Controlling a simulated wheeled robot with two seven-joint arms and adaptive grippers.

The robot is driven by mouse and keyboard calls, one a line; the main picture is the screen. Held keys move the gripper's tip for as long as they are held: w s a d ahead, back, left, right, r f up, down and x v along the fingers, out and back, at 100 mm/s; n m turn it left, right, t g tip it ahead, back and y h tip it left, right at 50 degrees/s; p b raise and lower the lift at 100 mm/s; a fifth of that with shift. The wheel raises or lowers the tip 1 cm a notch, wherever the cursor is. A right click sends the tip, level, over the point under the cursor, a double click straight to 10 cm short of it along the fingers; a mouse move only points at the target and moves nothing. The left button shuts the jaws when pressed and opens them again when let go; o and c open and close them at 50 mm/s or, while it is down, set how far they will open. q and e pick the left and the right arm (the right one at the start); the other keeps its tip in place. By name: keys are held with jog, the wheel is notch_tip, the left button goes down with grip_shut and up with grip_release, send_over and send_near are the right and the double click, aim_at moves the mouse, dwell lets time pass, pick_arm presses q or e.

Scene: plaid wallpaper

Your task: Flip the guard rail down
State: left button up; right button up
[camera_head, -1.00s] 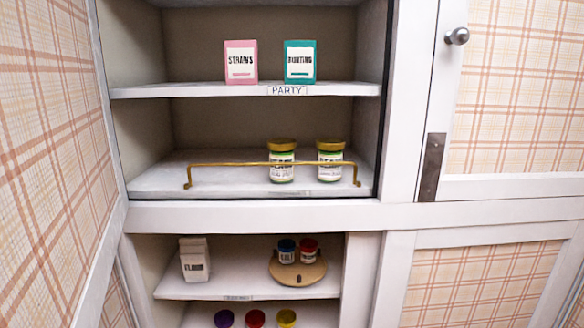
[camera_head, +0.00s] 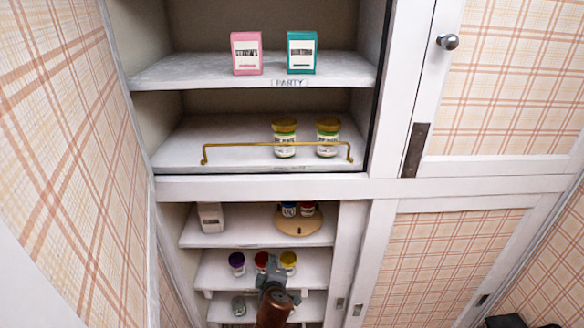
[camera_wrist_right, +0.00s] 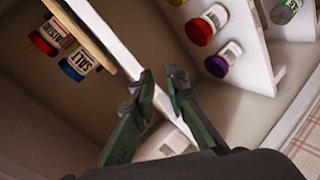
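The guard rail (camera_head: 240,145) is a thin brass bar with bent ends. It stands raised along the front edge of the middle shelf (camera_head: 185,150), in front of two gold-lidded jars (camera_head: 284,140). My right gripper (camera_head: 268,268) is low in the head view, well below the rail, in front of the lower cupboard shelves. In the right wrist view its two dark green fingers (camera_wrist_right: 158,92) are apart with nothing held between them. The rail does not show in the wrist view. My left gripper is not in view.
Pink and teal boxes (camera_head: 302,53) stand on the shelf labelled PARTY. Below the rail, a white box (camera_head: 210,217), a round wooden turntable (camera_head: 298,224) with small jars, and several coloured-lid jars (camera_head: 237,263) fill the lower shelves. A cabinet door with a knob (camera_head: 448,42) is at right.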

aim_at(293, 144)
jog(key=s+a+r+n+t+y+p, duration=0.1)
jog(key=s+a+r+t+p, duration=0.2)
jog(key=r, duration=1)
jog(key=s+a+r+n+t+p, duration=0.15)
jog(key=s+r, duration=0.25)
jog(key=r, duration=1)
jog(key=w+d+r+t+h+p, duration=0.2)
jog(key=w+d+r+t+p, duration=0.15)
jog(key=d+r, duration=1)
jog(key=shift+n+g, duration=0.3)
jog(key=shift+n, duration=0.15)
jog(key=w, duration=0.1)
jog(key=w+a+r+p, duration=0.1)
jog(key=w, duration=0.1)
jog(key=w+r+p, duration=0.1)
jog(key=w, duration=0.1)
jog(key=shift+w+a+r, duration=0.1)
jog(key=shift+a+r, duration=0.1)
jog(key=shift+w+a+p, duration=0.15)
jog(key=shift+w+p, duration=0.3)
jog(key=shift+w, duration=0.2)
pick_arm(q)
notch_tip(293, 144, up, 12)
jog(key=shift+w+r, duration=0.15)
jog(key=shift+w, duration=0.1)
pick_arm(e)
jog(key=shift+c, duration=0.3)
